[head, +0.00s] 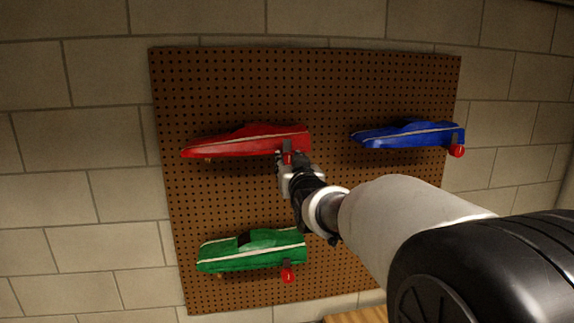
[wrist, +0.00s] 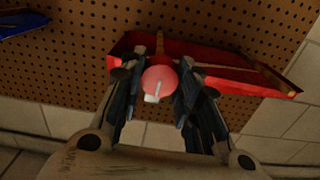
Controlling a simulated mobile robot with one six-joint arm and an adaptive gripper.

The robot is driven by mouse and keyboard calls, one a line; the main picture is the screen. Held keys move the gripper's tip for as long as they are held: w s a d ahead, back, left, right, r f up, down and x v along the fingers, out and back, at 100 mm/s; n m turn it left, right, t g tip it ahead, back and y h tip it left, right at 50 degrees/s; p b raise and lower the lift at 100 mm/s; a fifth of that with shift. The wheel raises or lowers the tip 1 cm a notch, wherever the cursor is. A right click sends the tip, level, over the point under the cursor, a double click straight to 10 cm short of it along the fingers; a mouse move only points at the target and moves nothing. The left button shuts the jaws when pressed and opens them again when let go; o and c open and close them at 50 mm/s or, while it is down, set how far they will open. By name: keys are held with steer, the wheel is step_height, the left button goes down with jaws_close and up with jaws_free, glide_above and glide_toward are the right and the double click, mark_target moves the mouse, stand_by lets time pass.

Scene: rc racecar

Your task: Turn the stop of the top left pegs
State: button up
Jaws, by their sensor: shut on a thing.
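The red car (head: 240,141) rests on pegs at the top left of the pegboard; its body also shows in the wrist view (wrist: 240,75). Under its right end is a round red stop (wrist: 160,78) with a white bar on its face. My gripper (head: 288,158) is at this stop, just below the car's right end. In the wrist view my two fingers (wrist: 161,72) stand on either side of the stop, shut on it. In the head view the stop is mostly hidden by my gripper.
A blue car (head: 405,135) hangs at the right with its own red stop (head: 456,151). A green car (head: 250,252) hangs below with another red stop (head: 288,276). The pegboard (head: 350,85) is on a block wall. A wooden surface (head: 357,315) shows at the bottom edge.

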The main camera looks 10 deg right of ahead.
steer(key=shift+m+b, duration=0.3)
steer(key=m+b, duration=0.3)
steer(key=b, duration=0.1)
steer(key=shift+f+m+b, duration=0.15)
steer(key=shift+m+b, duration=0.2)
steer(key=shift+m, duration=0.05)
steer(key=m+b, duration=0.4)
steer(key=m, duration=0.1)
steer(key=shift+b, duration=0.4)
steer(key=m+b, duration=0.2)
steer(key=m, duration=0.2)
steer(key=shift+b, duration=0.35)
steer(key=m+b, duration=0.1)
steer(key=m, duration=0.3)
steer(key=shift+r, duration=0.2)
steer(key=shift+m, duration=0.3)
steer(key=o, duration=1)
steer(key=shift+o, duration=0.3)
